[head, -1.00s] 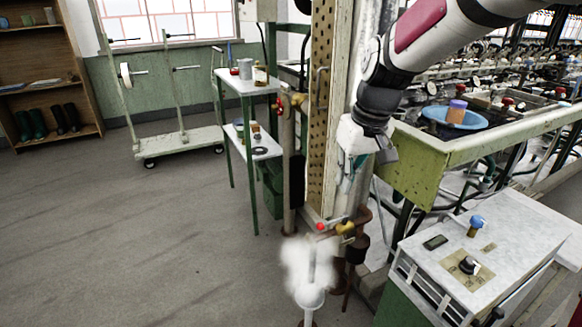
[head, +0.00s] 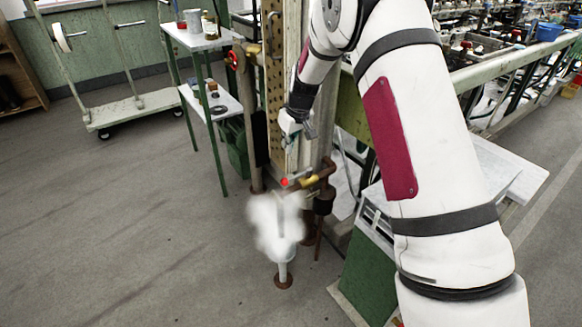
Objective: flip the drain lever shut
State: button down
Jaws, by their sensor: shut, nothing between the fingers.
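The drain lever (head: 284,182) has a red tip and sits on a brass valve (head: 309,181) on a rusty pipe, low beside the post. The lever points left from the valve, roughly level with a slight tilt. White steam (head: 275,222) hangs just below it, over a pale drain funnel (head: 283,256) on the floor. My gripper (head: 290,166) points down just above the lever, shut and empty. It is small in view, and I cannot tell if it touches the lever. My arm comes from the right and hides part of the basin bench.
A green-legged stand (head: 200,40) with cans and bottles is left of the post. A wheeled trolley (head: 140,107) is farther back. A control cabinet (head: 366,270) stands close at right, partly behind my arm. The floor at left is clear.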

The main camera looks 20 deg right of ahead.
aim_at(297, 176)
notch_tip(297, 176, down, 9)
jog(key=b, duration=0.2)
jog(key=shift+s+r+b, duration=0.2)
jog(key=shift+s+b, duration=0.2)
jog(key=shift+s, duration=0.05)
dwell(0.4)
jog(key=shift+d, duration=0.1)
